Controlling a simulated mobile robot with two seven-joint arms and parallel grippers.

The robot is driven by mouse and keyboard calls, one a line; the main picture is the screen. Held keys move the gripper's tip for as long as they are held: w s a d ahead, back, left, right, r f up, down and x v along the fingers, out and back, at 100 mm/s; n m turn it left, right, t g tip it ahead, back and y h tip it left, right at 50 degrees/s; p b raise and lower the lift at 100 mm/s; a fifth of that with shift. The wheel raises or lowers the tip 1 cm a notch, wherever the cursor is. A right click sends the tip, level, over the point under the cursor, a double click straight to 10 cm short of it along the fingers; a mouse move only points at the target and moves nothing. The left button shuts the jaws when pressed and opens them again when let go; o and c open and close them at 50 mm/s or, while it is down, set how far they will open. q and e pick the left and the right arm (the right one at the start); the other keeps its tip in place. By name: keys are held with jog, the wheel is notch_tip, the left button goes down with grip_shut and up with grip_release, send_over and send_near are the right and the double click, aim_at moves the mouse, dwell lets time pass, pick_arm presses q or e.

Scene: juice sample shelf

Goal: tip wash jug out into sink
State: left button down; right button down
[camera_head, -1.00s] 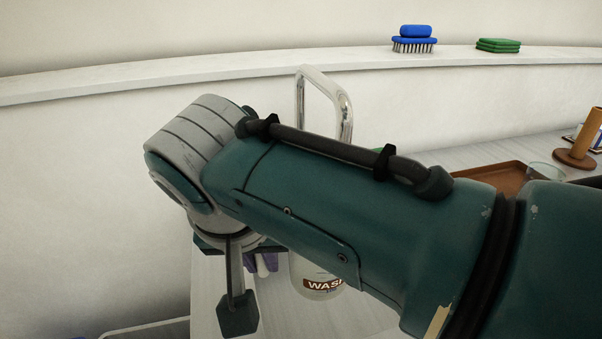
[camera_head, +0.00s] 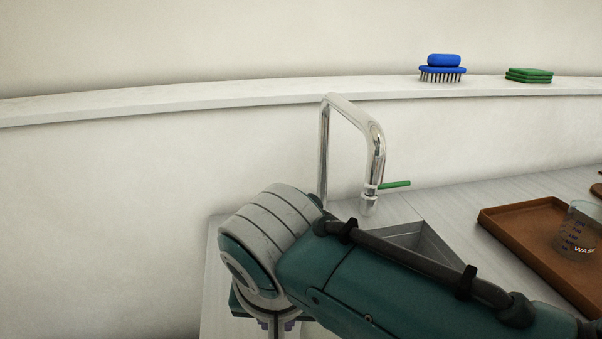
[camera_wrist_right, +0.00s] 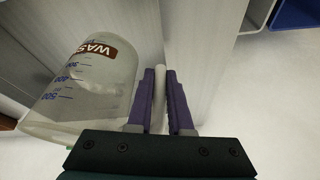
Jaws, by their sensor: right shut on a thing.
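The wash jug (camera_wrist_right: 88,90) is a clear jug with blue graduations and a brown label, seen in the right wrist view. My right gripper (camera_wrist_right: 160,78) has its purple fingers shut on the jug's pale upright handle. In the head view my right arm hides the jug, and only part of the gripper shows at the bottom edge. The sink (camera_head: 425,242) is a grey basin in the counter, partly hidden behind my arm, with a chrome tap (camera_head: 372,150) over it. I cannot tell whether the jug is tilted. My left gripper is not in view.
A brown tray (camera_head: 515,222) on the counter (camera_head: 455,200) holds another clear vessel with a wash label (camera_head: 583,232). A green tap lever (camera_head: 396,184) points right. A blue brush (camera_head: 443,70) and green pads (camera_head: 529,75) sit on the ledge.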

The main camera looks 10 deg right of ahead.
jog(key=d+f+y+b, duration=0.1)
jog(key=f+b, duration=0.1)
jog(key=b, duration=0.1)
jog(key=d+f+y+b, duration=0.2)
jog(key=b, duration=0.1)
jog(key=d+f+m+y+b, duration=0.1)
jog(key=f+y+b, duration=0.1)
jog(key=b, duration=0.1)
jog(key=shift+w+d, duration=0.1)
jog(key=shift+d, duration=0.2)
jog(key=shift+d+r+y+b, duration=0.3)
jog(key=shift+y+b, duration=0.4)
jog(key=shift+b, duration=0.15)
jog(key=shift+d+b, duration=0.15)
jog(key=shift+b, duration=0.35)
jog(key=shift+d+r+m+y+b, duration=0.15)
jog(key=shift+r+m+y+b, duration=0.15)
jog(key=shift+y, duration=0.1)
jog(key=shift+d+r+y+b, duration=0.35)
jog(key=shift+y+b, duration=0.55)
jog(key=shift+b, duration=0.85)
jog(key=shift+d+r, duration=0.15)
jog(key=shift+r, duration=0.05)
jog(key=shift+d+r+m+y, duration=0.3)
jog(key=shift+r+y, duration=0.05)
jog(key=shift+y, duration=0.05)
